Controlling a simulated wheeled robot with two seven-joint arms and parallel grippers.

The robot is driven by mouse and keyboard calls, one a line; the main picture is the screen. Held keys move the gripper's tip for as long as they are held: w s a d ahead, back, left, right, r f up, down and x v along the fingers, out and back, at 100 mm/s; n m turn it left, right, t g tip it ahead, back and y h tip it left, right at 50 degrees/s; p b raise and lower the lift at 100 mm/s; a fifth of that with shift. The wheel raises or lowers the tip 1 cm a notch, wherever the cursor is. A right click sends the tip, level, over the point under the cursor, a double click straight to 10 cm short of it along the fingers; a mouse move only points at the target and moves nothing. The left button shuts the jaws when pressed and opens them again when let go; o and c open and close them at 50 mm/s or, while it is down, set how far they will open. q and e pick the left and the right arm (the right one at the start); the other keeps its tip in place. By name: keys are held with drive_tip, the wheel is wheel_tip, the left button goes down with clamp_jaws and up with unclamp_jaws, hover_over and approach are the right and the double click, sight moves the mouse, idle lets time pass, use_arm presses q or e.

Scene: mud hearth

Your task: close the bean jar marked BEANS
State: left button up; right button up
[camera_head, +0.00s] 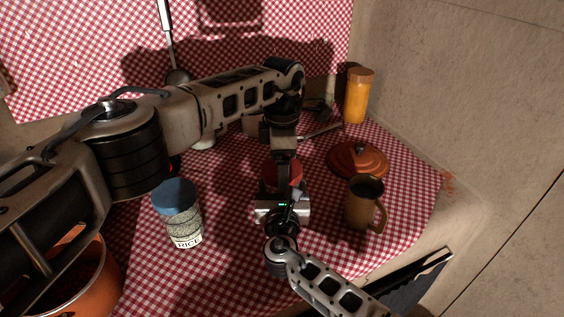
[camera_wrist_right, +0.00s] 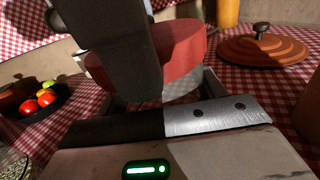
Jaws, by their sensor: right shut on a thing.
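A round red lid (camera_head: 283,172) shows at the middle of the table, with my left gripper (camera_head: 284,158) coming down over it. The red lid also fills the upper middle of the right wrist view (camera_wrist_right: 182,55), partly covered by a dark grey part of my left gripper (camera_wrist_right: 112,45). The bean jar is mostly hidden under the lid and behind my right gripper (camera_head: 283,196); no BEANS label shows. My right gripper is shut on the jar from the front. I cannot tell whether the lid is seated, or whether my left gripper's jaws are shut on it.
A jar marked RICE with a blue lid (camera_head: 180,215) stands left. A brown mug (camera_head: 364,203), a terracotta lid (camera_head: 357,159) and an orange canister (camera_head: 358,95) stand right. An orange pot (camera_head: 85,275) is at lower left. A fruit bowl (camera_wrist_right: 38,100) shows in the wrist view.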

use_arm(q)
drive_tip(key=m, duration=0.5)
use_arm(e)
drive_tip(key=shift+f, duration=0.1)
use_arm(q)
drive_tip(key=m, duration=0.5)
drive_tip(key=o, duration=1.1)
drive_tip(key=shift+c, duration=0.2)
drive_tip(key=shift+r, duration=2.25)
